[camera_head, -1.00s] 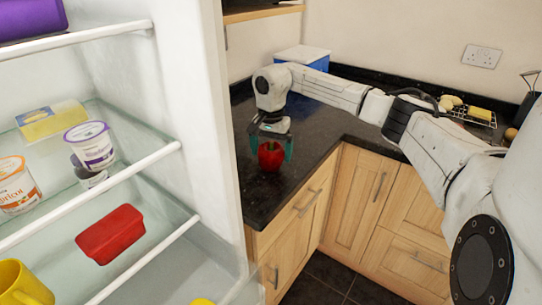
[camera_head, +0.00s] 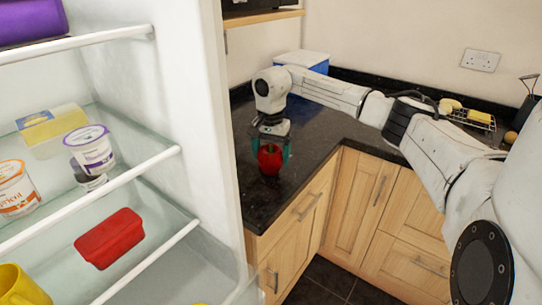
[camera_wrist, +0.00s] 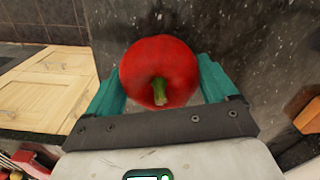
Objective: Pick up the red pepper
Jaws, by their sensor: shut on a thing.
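The red pepper (camera_head: 270,160) is on or just above the black granite worktop (camera_head: 285,185), near its front edge; I cannot tell whether it touches. My gripper (camera_head: 270,152) points down over it, with one teal finger on each side. In the wrist view the red pepper (camera_wrist: 160,68) lies between the two teal fingers, its green stem facing the camera. My gripper (camera_wrist: 160,88) is shut on the pepper. The pepper's underside is hidden.
An open fridge (camera_head: 190,100) with wire-edged shelves stands at the left, holding yogurt pots (camera_head: 92,150) and a red container (camera_head: 110,238). A blue and white box (camera_head: 302,60) is behind my gripper. A wire rack (camera_head: 478,120) with food stands at the back right.

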